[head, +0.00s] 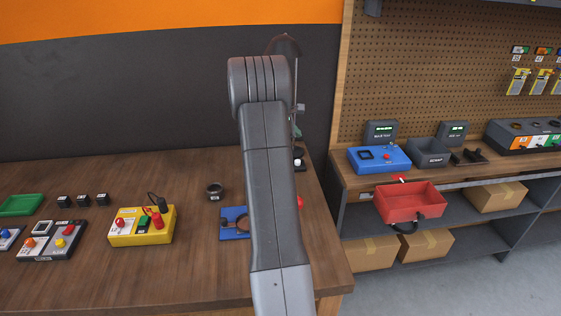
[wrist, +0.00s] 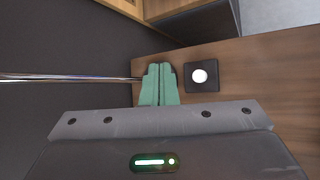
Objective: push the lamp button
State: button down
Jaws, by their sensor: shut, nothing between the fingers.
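The lamp button is a round white cap (wrist: 200,76) on a small dark square base (wrist: 188,88) on the wooden table, just right of my fingertips in the wrist view. It also shows small beside my arm in the head view (head: 298,154). My gripper (wrist: 160,68) has its green fingers shut together and empty, beside the button and apart from it in the picture; the height gap is unclear. In the head view my arm hides most of the gripper. A dark lamp shade (head: 284,45) shows above my arm, partly hidden. A shiny pole (wrist: 65,78) runs in from the left to behind my fingers.
The wooden table (head: 190,280) holds a yellow box (head: 128,239) with buttons, a dark ring-shaped cup (head: 214,191) and a blue plate (head: 231,231) left of my arm. A dark wall (head: 120,95) stands behind. A shelf bench with a red bin (head: 405,204) is at right.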

aim_at(298, 161)
jog(key=shift+d, duration=0.15)
notch_tip(298, 161, down, 9)
jog(key=b, duration=0.6)
jog(key=shift+b, duration=0.35)
dwell(1.8)
jog(key=shift+f+b, duration=0.35)
jog(key=shift+b, duration=0.05)
jog(key=shift+f+b, duration=0.5)
jog(key=shift+f, duration=0.05)
dwell(0.6)
jog(key=shift+r, duration=0.1)
jog(key=shift+r+p, duration=0.7)
jog(key=shift+r, duration=0.2)
jog(key=shift+r, duration=0.1)
